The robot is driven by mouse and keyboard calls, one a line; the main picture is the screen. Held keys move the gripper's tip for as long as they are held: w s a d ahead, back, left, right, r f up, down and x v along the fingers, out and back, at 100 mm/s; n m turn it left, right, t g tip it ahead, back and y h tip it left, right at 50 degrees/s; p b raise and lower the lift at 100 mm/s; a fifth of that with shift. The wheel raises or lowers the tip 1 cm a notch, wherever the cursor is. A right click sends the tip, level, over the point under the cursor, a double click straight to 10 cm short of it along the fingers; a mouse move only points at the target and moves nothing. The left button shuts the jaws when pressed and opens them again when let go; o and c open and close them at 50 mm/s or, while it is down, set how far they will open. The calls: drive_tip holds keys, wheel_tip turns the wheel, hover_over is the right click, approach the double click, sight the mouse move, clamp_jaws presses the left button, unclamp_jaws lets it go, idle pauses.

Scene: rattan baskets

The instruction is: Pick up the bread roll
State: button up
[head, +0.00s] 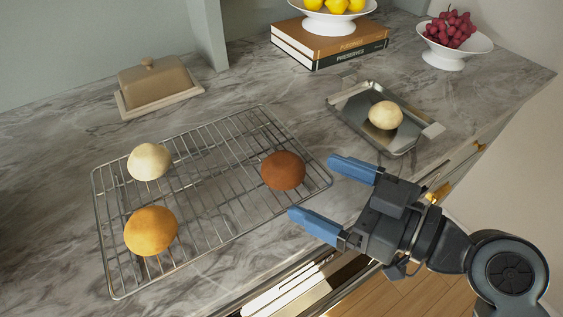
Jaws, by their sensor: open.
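Three round bread rolls sit apart on a wire cooling rack (205,243): a golden one (151,231) at front left, a pale one (149,161) behind it, and a dark brown one (283,170) near the right end. Another pale roll or dough ball (385,115) lies in a metal tray (345,112). I cannot tell which one is meant. My gripper (312,187) is open and empty, its blue fingers pointing left. Its fingertips are just right of the brown roll, apart from it in the picture.
A lidded butter dish (160,85) stands at back left. Stacked books (325,45) bear a bowl of lemons (333,22). A white bowl (443,60) holds red grapes (450,29). The counter's front edge runs beneath my arm, above an open drawer (300,290).

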sight(301, 177)
drive_tip(key=shift+p+x, duration=0.7)
drive_tip(key=shift+x, duration=2.05)
drive_tip(key=shift+w+d, duration=0.1)
drive_tip(key=shift+d, duration=0.05)
drive_tip(key=shift+c, duration=0.5)
drive_tip(key=c, duration=0.8)
drive_tip(key=shift+r, duration=0.1)
